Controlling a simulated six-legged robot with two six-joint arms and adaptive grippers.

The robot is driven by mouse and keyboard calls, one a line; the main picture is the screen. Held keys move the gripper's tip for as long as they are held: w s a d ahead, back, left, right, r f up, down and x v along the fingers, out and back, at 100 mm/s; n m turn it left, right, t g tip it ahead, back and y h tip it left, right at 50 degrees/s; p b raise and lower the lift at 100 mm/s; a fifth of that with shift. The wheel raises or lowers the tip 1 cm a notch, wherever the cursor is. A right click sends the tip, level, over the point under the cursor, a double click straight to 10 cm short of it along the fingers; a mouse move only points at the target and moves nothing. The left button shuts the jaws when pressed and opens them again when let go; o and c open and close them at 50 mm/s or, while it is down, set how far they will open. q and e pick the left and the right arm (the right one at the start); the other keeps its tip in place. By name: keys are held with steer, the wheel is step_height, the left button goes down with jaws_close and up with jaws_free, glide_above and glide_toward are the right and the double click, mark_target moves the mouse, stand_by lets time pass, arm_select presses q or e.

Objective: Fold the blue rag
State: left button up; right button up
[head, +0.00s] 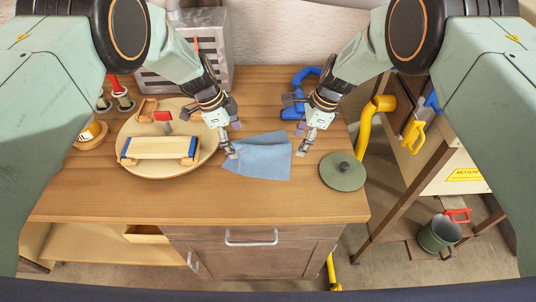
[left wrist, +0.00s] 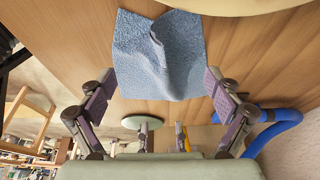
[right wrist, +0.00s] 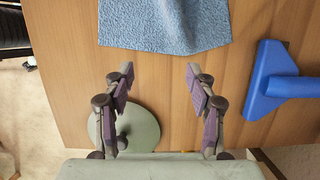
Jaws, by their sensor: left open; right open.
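The blue rag (head: 264,160) lies on the wooden table between my two grippers, slightly rumpled, with a raised crease near its upper left side. In the left wrist view the rag (left wrist: 150,60) lies ahead of the fingers and shows a fold. In the right wrist view part of the rag (right wrist: 165,22) is at the top edge. My left gripper (head: 232,140) is open and empty at the rag's left side. My right gripper (head: 302,142) is open and empty just off the rag's right side. Whether either touches the rag I cannot tell.
A round wooden tray (head: 135,115) with a wooden toy (head: 160,148) stands left of the rag. A green round lid (head: 342,172) lies to the right. A blue tool (head: 298,100) lies behind my right gripper. The table front (head: 200,205) is clear.

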arm_select(q)
step_height(320, 180, up, 6)
steer(key=a+y+p, duration=0.1)
steer(key=p, duration=0.3)
steer(key=shift+y, duration=0.3)
arm_select(e)
step_height(320, 180, up, 4)
steer(key=shift+f, duration=0.1)
arm_select(q)
steer(key=shift+f, duration=0.1)
step_height(320, 180, up, 12)
steer(key=a, duration=0.2)
steer(key=shift+f, duration=0.1)
